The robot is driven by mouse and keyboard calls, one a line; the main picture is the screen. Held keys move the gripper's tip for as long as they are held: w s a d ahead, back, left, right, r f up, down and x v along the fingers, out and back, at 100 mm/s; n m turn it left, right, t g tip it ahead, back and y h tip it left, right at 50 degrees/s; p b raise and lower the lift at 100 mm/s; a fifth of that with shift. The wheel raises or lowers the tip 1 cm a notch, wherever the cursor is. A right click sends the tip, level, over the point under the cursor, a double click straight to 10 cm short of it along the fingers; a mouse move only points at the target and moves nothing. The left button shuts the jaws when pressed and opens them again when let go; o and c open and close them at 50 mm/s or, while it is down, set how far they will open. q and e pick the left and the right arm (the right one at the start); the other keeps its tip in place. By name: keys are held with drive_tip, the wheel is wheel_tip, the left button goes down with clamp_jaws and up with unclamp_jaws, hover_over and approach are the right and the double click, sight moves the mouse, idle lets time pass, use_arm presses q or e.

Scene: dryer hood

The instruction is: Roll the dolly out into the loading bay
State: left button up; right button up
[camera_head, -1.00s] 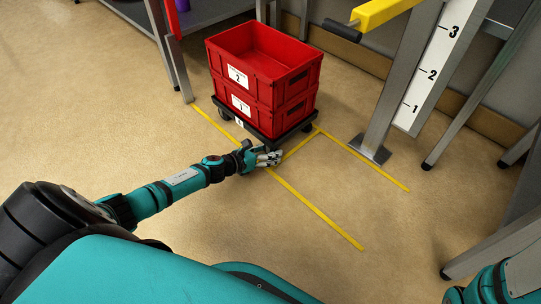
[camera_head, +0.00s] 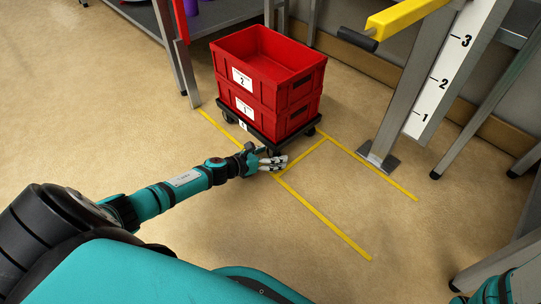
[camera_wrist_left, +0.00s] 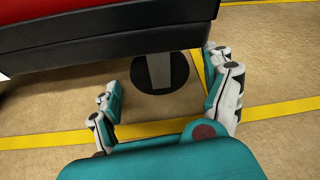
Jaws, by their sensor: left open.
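The dolly (camera_head: 267,137) is a low black platform on casters, with a small white label on its left side. It carries two stacked red crates, the upper one (camera_head: 240,85) labelled 2 and the lower one (camera_head: 246,113) labelled 1. My left gripper (camera_head: 274,162) is low at the dolly's near edge, open and empty. In the left wrist view its spread fingers (camera_wrist_left: 165,88) lie just below the dolly's dark edge (camera_wrist_left: 130,38), with a dark round caster (camera_wrist_left: 160,74) beyond them. I cannot tell whether they touch it. My right gripper is out of view.
Yellow tape (camera_head: 318,214) runs on the floor beside and in front of the dolly. A metal post (camera_head: 398,105) with a numbered height scale and a yellow bar (camera_head: 402,16) stands to the right. A metal table is behind left. The near floor is open.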

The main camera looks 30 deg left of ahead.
use_arm(q)
drive_tip(key=shift+s, duration=0.1)
drive_tip(key=v, duration=1)
drive_tip(key=shift+s, duration=0.15)
drive_tip(key=shift+v, duration=0.8)
drive_tip(key=shift+r, duration=0.15)
